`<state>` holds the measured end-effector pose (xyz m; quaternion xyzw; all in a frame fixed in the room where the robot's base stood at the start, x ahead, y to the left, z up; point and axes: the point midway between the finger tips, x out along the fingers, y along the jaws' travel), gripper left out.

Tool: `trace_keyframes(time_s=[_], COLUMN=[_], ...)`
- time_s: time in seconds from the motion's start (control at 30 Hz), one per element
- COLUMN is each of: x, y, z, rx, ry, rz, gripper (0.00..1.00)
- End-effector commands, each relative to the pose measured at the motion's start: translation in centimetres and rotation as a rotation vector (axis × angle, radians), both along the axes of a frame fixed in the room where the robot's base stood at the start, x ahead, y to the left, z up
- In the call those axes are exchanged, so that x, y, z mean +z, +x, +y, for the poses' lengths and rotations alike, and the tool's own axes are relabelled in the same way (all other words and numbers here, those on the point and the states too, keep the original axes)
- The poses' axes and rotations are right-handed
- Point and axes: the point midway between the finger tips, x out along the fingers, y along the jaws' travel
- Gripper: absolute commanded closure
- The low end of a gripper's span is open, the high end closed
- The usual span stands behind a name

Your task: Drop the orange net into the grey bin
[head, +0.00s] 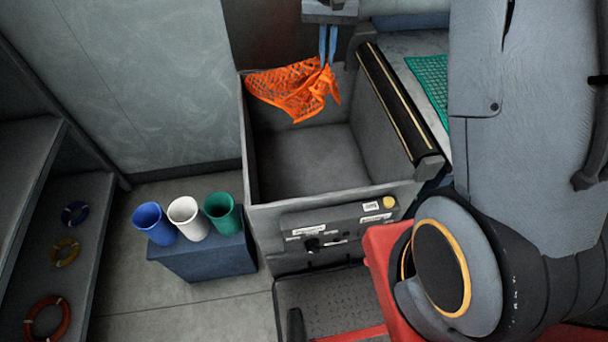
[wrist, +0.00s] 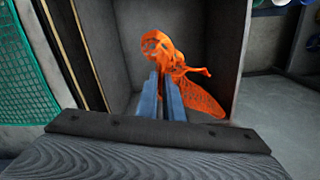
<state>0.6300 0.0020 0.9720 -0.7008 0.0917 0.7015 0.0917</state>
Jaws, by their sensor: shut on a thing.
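The orange net (head: 296,92) hangs gathered from my gripper (head: 327,62), its mesh spread out to the left. It also shows in the wrist view (wrist: 200,92). My gripper's two blue fingers are shut on the net's bunched part. The grey bin (head: 256,223) is open at the top and its visible floor is bare. The net hangs over the far part of the bin, near its back wall. I cannot tell whether the net touches that wall.
A black roller (head: 395,98) with yellow stripes runs along the bin's right edge. A green net (head: 432,80) lies on the surface beyond it. Blue (head: 154,222), white (head: 187,218) and green (head: 221,212) cups stand on a dark block (head: 203,262) left of the bin. Shelves with coloured rings are at far left.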

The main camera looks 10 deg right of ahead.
Motion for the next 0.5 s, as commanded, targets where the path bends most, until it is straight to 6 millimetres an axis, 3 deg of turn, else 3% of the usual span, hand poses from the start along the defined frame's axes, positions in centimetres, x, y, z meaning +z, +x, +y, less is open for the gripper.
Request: trace_keyframes(time_s=[0.3,0.5], x=[-3.7,-4.3], y=[0.1,0.0], z=[0.0,-0.1], rx=[0.000,-0.001], ry=[0.000,0.000], rz=[0.000,0.000], gripper=[1.00,1.00])
